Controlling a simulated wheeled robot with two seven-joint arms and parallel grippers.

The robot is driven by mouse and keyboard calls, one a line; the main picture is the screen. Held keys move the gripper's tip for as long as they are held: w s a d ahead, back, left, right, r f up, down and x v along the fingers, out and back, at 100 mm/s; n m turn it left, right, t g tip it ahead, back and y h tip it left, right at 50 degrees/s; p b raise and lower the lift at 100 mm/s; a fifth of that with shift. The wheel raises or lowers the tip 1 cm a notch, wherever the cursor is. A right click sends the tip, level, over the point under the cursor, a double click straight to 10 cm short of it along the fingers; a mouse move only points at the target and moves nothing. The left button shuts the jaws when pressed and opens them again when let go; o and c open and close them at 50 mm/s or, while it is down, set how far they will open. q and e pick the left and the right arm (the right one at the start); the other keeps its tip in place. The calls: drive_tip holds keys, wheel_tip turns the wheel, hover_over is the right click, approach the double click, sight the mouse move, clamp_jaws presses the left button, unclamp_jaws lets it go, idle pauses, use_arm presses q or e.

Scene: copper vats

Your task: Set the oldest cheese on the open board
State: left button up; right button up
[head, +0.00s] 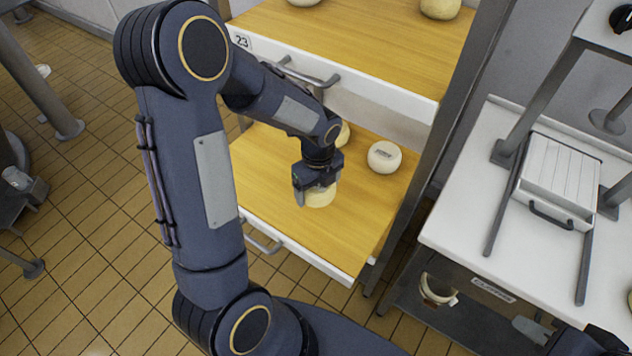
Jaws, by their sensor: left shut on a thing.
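My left gripper (314,190) reaches down over the lower wooden board (268,175) of the rack and is shut on a pale yellow cheese (321,198), which it partly hides. I cannot tell whether this cheese touches the board. A whiter round cheese (384,156) with dark marking on top sits on the same board to the right. Another cheese (343,133) behind it is partly hidden by my arm. No age can be read on the cheeses. A dark part of my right gripper (533,331) shows at the bottom right; its jaws are unclear.
An upper board (350,35) with a 23 label carries cheeses near its far edge. A white table (470,190) at the right holds a white slatted device (556,180) with a handle. A ring-shaped object (438,290) lies on the shelf below.

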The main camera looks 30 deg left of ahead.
use_arm(q)
drive_tip(key=shift+s+a+r+m, duration=0.1)
drive_tip(key=shift+s+m, duration=0.05)
drive_tip(key=shift+m, duration=0.65)
drive_tip(key=shift+f+b, duration=1.85)
drive_tip(key=shift+f, duration=0.4)
drive_tip(key=shift+f+b, duration=0.6)
drive_tip(key=shift+f, duration=0.2)
drive_tip(key=o, duration=1.1)
drive_tip(key=shift+o, duration=0.2)
wheel_tip(320, 180, up, 7)
drive_tip(key=p, duration=0.6)
drive_tip(key=shift+r, duration=0.1)
